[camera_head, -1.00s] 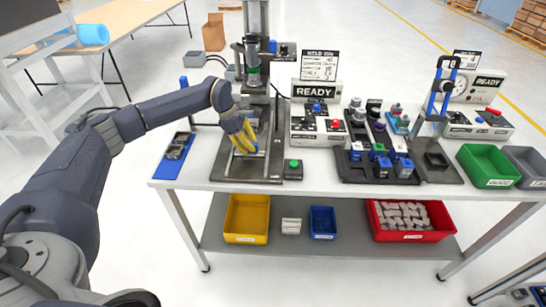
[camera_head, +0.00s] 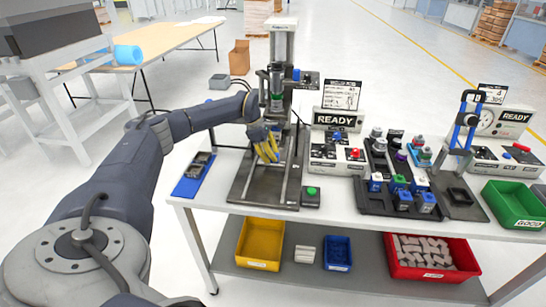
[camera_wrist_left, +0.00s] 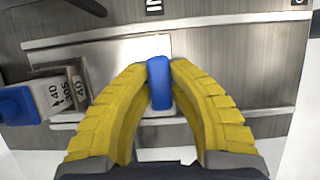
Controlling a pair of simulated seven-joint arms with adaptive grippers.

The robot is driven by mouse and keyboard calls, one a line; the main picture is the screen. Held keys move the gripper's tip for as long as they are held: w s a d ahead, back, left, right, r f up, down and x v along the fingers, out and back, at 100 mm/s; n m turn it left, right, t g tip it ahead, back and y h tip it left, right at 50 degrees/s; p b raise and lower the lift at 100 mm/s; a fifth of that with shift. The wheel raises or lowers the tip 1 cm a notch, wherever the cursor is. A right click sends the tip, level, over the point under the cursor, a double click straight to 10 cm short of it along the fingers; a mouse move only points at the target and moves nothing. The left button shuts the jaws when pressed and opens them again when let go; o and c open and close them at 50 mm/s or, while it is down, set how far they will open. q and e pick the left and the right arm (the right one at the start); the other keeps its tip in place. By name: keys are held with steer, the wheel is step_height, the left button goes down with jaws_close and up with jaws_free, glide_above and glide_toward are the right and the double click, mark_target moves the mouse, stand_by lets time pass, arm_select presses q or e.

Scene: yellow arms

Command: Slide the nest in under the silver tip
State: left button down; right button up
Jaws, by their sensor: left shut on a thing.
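My left gripper (camera_head: 267,157) is over the dark base plate of the press, in front of its column. In the left wrist view its yellow fingers (camera_wrist_left: 159,75) are shut on a blue handle (camera_wrist_left: 159,88). The handle stands at a bright metal plate, the nest (camera_wrist_left: 110,55), lying between rails on the grey base. The fingers hide most of the nest in the head view. The press ram (camera_head: 277,85) with a green ring hangs above and behind the gripper. Its silver tip (camera_head: 277,106) is too small to see clearly. My right gripper is not in view.
A green button box (camera_head: 311,196) stands at the base plate's front right. A blue tray (camera_head: 194,180) lies left of the press. A READY box (camera_head: 338,120) and a black rack of coloured parts (camera_head: 400,205) stand to the right. A labelled grey block (camera_wrist_left: 58,95) is left in the wrist view.

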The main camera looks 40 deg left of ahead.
arm_select(q)
steer(key=c, duration=1.2)
jaws_free()
steer(key=shift+w+a, duration=0.1)
steer(key=shift+w, duration=0.15)
steer(key=shift+c, duration=0.2)
steer(key=shift+r, duration=5.05)
